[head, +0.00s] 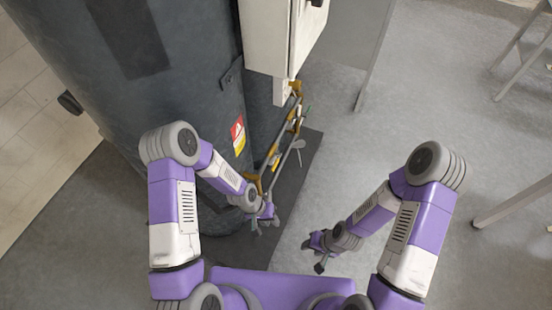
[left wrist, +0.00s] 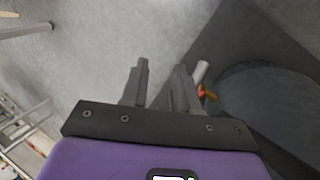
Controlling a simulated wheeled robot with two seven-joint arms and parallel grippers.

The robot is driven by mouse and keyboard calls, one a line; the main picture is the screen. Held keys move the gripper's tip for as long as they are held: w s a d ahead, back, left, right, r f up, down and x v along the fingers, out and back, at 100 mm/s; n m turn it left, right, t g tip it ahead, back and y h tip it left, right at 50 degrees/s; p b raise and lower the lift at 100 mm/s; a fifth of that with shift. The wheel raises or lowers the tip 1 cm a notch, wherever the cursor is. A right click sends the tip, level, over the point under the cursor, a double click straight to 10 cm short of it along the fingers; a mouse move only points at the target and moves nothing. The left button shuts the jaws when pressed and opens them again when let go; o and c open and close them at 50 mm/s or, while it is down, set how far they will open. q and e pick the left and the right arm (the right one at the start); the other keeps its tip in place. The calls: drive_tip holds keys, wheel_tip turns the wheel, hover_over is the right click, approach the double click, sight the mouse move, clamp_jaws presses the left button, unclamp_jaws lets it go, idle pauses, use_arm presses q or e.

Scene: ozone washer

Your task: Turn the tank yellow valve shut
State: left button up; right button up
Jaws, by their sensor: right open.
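A dark grey tank (head: 190,75) stands at the left of the head view. Thin pipework with yellow fittings (head: 274,160) runs beside it, and I cannot tell for certain which fitting is the tank's yellow valve. My left gripper (head: 266,224) is low beside the tank, just below the near end of the pipework. In the left wrist view its two fingers (left wrist: 162,88) are apart with nothing between them. A small orange-yellow part (left wrist: 207,92) and a white pipe end (left wrist: 200,73) show just right of the fingers. My right gripper (head: 314,256) is open and empty, right of the pipework.
A white box (head: 281,35) hangs above the pipework. A red and yellow label (head: 238,135) is on the tank. A dark mat (head: 288,215) lies under the pipework. Metal table legs (head: 515,203) stand at the right. The grey floor between is clear.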

use_arm(q)
drive_tip(key=w+d+r+m+y, duration=0.1)
drive_tip(key=w+m, duration=0.1)
drive_tip(key=w, duration=0.4)
drive_tip(key=w+d+r+m+y, duration=0.1)
drive_tip(key=w+d+r+y, duration=0.1)
drive_tip(key=w, duration=0.3)
drive_tip(key=t+y+p, duration=0.1)
drive_tip(key=y, duration=0.3)
approach(275, 166)
drive_tip(key=f, duration=0.1)
drive_tip(key=b+x, duration=0.1)
drive_tip(key=x, duration=0.6)
drive_tip(key=shift+w+a+f, duration=0.1)
drive_tip(key=shift+a+f, duration=0.1)
clamp_jaws()
